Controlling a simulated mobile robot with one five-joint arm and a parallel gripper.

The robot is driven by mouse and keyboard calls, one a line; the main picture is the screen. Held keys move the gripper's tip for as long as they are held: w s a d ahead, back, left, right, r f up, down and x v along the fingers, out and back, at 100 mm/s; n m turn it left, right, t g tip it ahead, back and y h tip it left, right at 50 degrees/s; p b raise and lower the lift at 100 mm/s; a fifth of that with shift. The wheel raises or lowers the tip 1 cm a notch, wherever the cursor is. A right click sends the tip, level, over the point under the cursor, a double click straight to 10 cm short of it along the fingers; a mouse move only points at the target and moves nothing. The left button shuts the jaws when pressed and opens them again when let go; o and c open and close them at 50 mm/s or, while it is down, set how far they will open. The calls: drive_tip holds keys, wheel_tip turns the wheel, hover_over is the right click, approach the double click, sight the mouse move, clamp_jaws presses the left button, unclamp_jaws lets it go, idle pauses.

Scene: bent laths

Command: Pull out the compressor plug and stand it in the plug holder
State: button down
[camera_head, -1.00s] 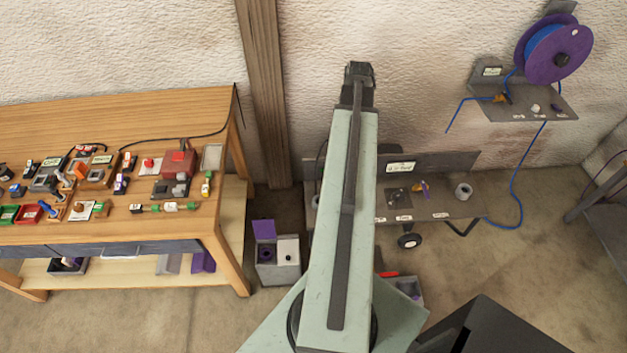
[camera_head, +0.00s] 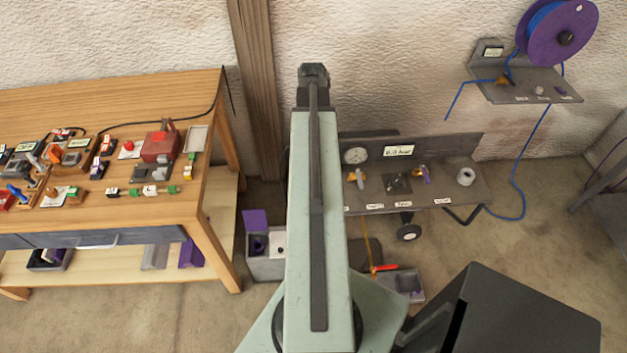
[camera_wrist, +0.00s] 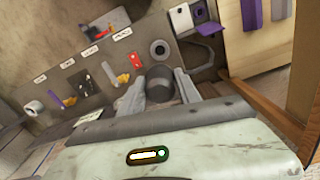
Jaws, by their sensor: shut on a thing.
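My gripper (camera_wrist: 160,77) shows in the wrist view with its two grey fingers closed on the sides of a dark grey round-ended piece (camera_wrist: 158,84), apparently the plug. It is over or near the edge of the grey compressor panel; whether it touches the panel I cannot tell. A grey ring socket (camera_wrist: 159,50) sits on the panel just beyond the held piece. A grey hollow cylinder (camera_wrist: 33,108) stands at the panel's other end; it also shows in the head view (camera_head: 465,176). Which of these is the plug holder I cannot tell. In the head view my arm hides the gripper.
The panel (camera_head: 440,198) carries a gauge (camera_head: 355,155), a purple-handled valve (camera_head: 423,174) and labels. A grey box (camera_head: 405,287) is on the floor below. The wooden bench (camera_head: 215,190) stands left; a purple reel (camera_head: 556,38) hangs upper right.

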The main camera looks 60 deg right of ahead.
wheel_tip(320, 180, down, 13)
drive_tip(key=n+b, duration=0.2)
drive_tip(key=b, duration=0.7)
wheel_tip(320, 180, down, 7)
drive_tip(key=b, duration=0.7)
idle(0.4)
drive_tip(key=shift+f+b, duration=0.35)
drive_tip(key=shift+b, duration=0.2)
drive_tip(key=shift+f+b, duration=0.55)
idle(0.6)
drive_tip(key=c, duration=0.8)
unclamp_jaws()
